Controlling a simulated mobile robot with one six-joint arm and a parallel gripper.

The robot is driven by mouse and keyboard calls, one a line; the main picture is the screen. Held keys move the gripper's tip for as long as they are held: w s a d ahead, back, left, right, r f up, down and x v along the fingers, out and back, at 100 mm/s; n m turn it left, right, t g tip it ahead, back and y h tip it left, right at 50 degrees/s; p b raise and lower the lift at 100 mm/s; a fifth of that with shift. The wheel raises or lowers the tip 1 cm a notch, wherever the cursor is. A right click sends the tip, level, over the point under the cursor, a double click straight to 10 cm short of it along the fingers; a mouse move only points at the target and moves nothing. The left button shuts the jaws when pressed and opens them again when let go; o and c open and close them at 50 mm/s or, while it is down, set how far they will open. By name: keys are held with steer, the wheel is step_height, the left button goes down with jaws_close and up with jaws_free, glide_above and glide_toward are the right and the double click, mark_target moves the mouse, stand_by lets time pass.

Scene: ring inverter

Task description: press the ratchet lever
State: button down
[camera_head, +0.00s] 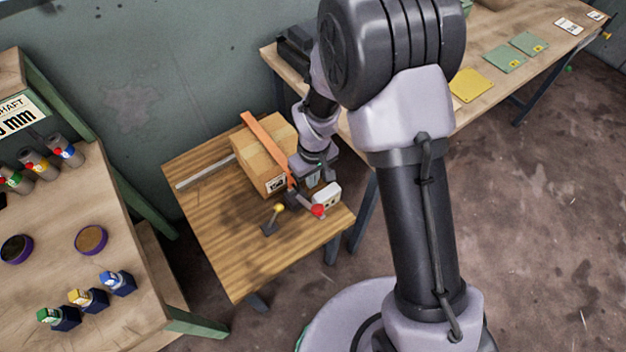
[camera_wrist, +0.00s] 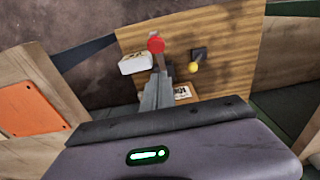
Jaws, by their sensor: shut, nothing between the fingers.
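A lever with a red ball knob (camera_head: 318,210) stands near the right corner of the small wooden table (camera_head: 235,270). A shorter lever with a yellow knob (camera_head: 279,208) stands to its left; which one is the ratchet lever is not marked. My gripper (camera_head: 312,181) is shut and empty, low over the table just behind the red-knobbed lever. In the wrist view, my shut fingers (camera_wrist: 158,92) point toward the red knob (camera_wrist: 156,45) and overlap the lower part of its shaft; I cannot tell whether they touch. The yellow knob (camera_wrist: 193,68) is to their right.
A cardboard box (camera_head: 257,165) with an orange bar (camera_head: 266,147) across it sits behind my gripper, with a metal rail (camera_head: 205,172) to its left. A small white box (camera_head: 327,196) is close beside the red knob. The table's front left is clear.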

steer(key=b, duration=0.2)
glide_above(316, 206)
steer(key=w+a, duration=0.1)
steer(key=w, duration=0.1)
step_height(316, 206, down, 6)
steer(key=shift+s+d+f+b, duration=0.25)
steer(key=shift+s+f+b, duration=0.2)
steer(key=shift+s+f, duration=0.5)
steer(key=shift+s+d+f, duration=0.1)
steer(key=shift+d+f, duration=0.1)
steer(key=shift+f, duration=0.3)
steer(key=shift+s+f, duration=0.1)
steer(key=shift+f, duration=0.05)
